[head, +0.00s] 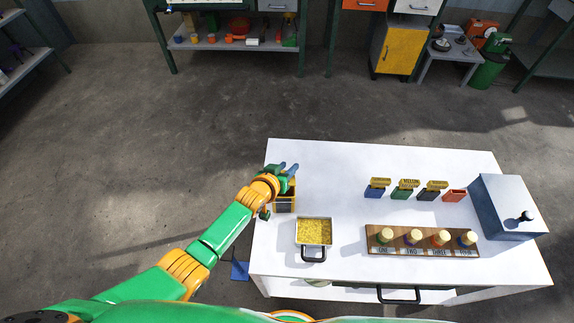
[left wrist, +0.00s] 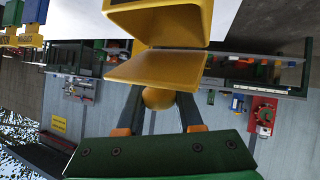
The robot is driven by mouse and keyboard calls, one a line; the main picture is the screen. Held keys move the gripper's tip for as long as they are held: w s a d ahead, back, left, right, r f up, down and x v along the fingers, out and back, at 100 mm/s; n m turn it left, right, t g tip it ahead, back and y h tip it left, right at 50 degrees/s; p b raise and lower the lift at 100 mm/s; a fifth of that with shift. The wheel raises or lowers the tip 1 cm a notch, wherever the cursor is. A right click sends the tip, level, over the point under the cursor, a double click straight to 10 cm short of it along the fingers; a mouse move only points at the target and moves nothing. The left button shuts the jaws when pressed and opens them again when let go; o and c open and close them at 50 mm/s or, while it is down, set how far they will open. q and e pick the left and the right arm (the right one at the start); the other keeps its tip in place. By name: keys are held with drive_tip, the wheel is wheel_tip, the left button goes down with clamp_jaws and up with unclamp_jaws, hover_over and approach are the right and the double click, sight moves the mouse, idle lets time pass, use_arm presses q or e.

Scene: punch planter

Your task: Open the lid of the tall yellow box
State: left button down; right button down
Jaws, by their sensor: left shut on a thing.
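The tall yellow box (head: 285,208) stands near the left edge of the white table, partly covered by my left arm. In the left wrist view the yellow box (left wrist: 172,22) is close above the fingers. Its yellow lid (left wrist: 155,69) is swung away from the box edge, with a wedge-shaped gap between them. My left gripper (head: 288,169) is at the far side of the box. In the left wrist view its fingers (left wrist: 160,103) are shut on the round yellow knob (left wrist: 157,97) of the lid. My right gripper is not in view.
On the white table (head: 340,165), a pan of yellow grains (head: 314,231) stands just right of the box. A wooden rack (head: 420,249) with several numbered pots, several small labelled containers (head: 405,190) and a blue-grey box (head: 508,205) stand further right. The table's middle is clear.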

use_arm(q)
drive_tip(key=shift+f, duration=0.15)
idle(0.3)
drive_tip(key=c, duration=0.5)
unclamp_jaws()
drive_tip(key=shift+w, duration=0.1)
drive_tip(key=shift+c, duration=0.2)
drive_tip(key=shift+s+a+r+p, duration=0.1)
drive_tip(key=shift+s+r+p, duration=0.25)
drive_tip(key=shift+p, duration=0.1)
drive_tip(key=p+v, duration=0.2)
drive_tip(key=v, duration=0.3)
drive_tip(key=shift+r+p, duration=0.1)
drive_tip(key=shift+p, duration=0.2)
drive_tip(key=shift+s+a+r, duration=0.2)
drive_tip(key=shift+s, duration=0.25)
